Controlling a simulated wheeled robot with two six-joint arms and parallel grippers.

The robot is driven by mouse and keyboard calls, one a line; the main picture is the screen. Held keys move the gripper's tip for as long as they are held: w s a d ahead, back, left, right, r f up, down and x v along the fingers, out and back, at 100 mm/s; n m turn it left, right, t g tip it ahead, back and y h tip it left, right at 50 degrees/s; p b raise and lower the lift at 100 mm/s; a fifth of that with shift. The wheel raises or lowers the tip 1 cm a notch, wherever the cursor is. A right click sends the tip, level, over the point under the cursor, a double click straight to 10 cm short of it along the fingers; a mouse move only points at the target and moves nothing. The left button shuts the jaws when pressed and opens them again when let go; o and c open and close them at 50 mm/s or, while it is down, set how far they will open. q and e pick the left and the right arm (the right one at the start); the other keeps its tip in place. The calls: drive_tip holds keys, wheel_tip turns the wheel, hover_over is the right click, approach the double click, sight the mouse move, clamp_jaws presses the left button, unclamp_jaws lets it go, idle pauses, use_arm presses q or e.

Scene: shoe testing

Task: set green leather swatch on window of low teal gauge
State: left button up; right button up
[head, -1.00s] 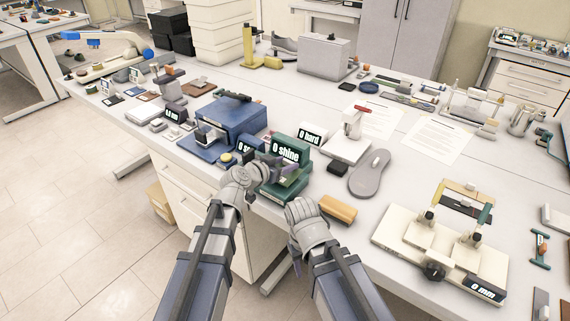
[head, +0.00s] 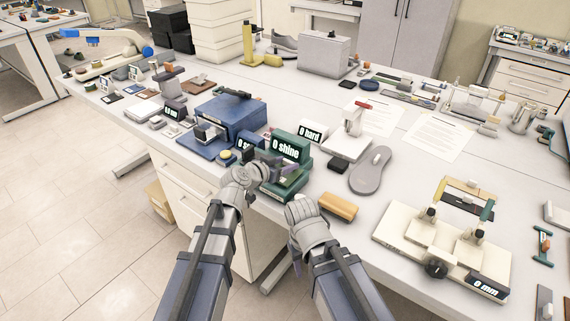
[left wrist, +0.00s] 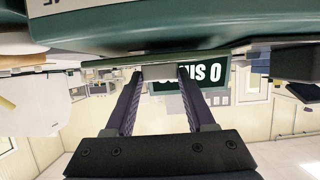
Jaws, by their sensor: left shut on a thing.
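The low teal gauge (head: 291,148) stands near the table's front edge, its display reading "0 shine". My left gripper (head: 279,174) is over its low front part and is shut on the green leather swatch (head: 291,181). In the left wrist view the swatch (left wrist: 105,63) shows nearly edge-on as a thin green strip at the fingertips (left wrist: 157,72). The teal gauge body (left wrist: 150,35) is close against it there. The window is hidden, and I cannot tell whether the swatch touches it. My right gripper (head: 298,262) hangs before the table edge; its jaws are mostly hidden.
A blue device (head: 232,117) stands just left of the gauge. A white hardness tester (head: 346,147), a grey sole (head: 371,170) and an orange-tan block (head: 338,206) lie to the right. A cream thickness gauge (head: 410,240) is at the right front.

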use_arm(q)
drive_tip(key=shift+f+b, duration=0.3)
drive_tip(key=shift+f, duration=0.05)
drive_tip(key=o, duration=1.4)
drive_tip(key=shift+r, duration=0.1)
drive_tip(key=p+v, duration=0.3)
drive_tip(key=v, duration=0.5)
drive_tip(key=shift+w, duration=0.1)
drive_tip(key=shift+f, duration=0.25)
